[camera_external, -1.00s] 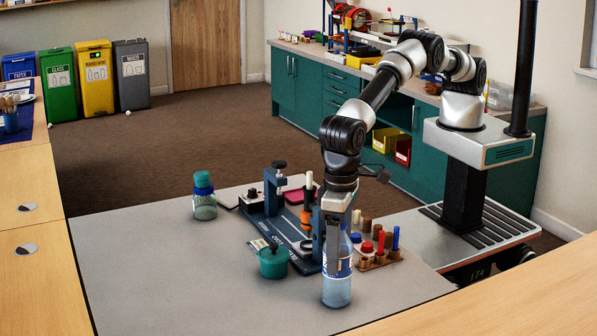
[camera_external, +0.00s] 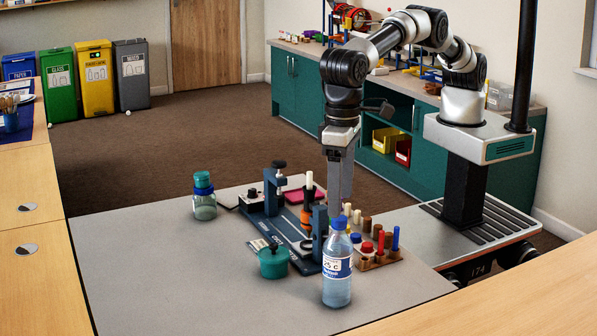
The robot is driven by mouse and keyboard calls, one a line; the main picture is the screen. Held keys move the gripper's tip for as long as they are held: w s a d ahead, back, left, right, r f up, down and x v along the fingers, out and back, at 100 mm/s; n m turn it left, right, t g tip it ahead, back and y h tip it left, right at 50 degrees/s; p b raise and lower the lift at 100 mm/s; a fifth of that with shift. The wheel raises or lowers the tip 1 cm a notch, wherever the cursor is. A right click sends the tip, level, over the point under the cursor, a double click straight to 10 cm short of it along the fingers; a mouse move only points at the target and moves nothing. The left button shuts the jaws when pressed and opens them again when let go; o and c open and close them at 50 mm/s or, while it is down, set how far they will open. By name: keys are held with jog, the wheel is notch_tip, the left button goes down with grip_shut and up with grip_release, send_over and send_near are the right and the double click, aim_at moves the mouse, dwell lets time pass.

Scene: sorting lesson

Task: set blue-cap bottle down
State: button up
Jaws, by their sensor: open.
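The blue-cap bottle (camera_external: 337,283) stands upright on the grey table at its front right. It is clear, pale blue, with a white and blue label and a blue cap. My gripper (camera_external: 340,198) is above the bottle and apart from it, pointing down. It is open and holds nothing; the gap between its fingers is hard to see from this side.
A teal pot (camera_external: 273,263) and a dark blue clamp frame (camera_external: 290,238) stand left of the bottle. A wooden rack (camera_external: 381,262) with coloured pegs is to its right. A teal-lidded jar (camera_external: 204,206) is farther back. The grey table (camera_external: 160,285) is clear at front left.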

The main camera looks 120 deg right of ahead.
jog(key=s+d+r+n+t, duration=0.1)
jog(key=s+d+r+n, duration=0.1)
jog(key=s+d+r, duration=0.6)
jog(key=s+d+r+n+t, duration=0.2)
jog(key=s+d+r, duration=0.1)
jog(key=d+r, duration=0.9)
jog(key=s+d+n+t, duration=0.1)
jog(key=s+d, duration=0.2)
jog(key=s, duration=0.5)
jog(key=s+d+f+n, duration=0.1)
jog(key=s+d+n, duration=0.1)
jog(key=s, duration=0.6)
jog(key=s+d+n+t, duration=0.1)
jog(key=s+d+n, duration=0.1)
jog(key=s+d, duration=0.3)
jog(key=s, duration=0.3)
jog(key=shift+s+f+t, duration=0.25)
jog(key=shift+f+t, duration=0.05)
jog(key=shift+f, duration=0.1)
jog(key=shift+r, duration=0.1)
notch_tip(320, 180, up, 6)
jog(key=p, duration=0.6)
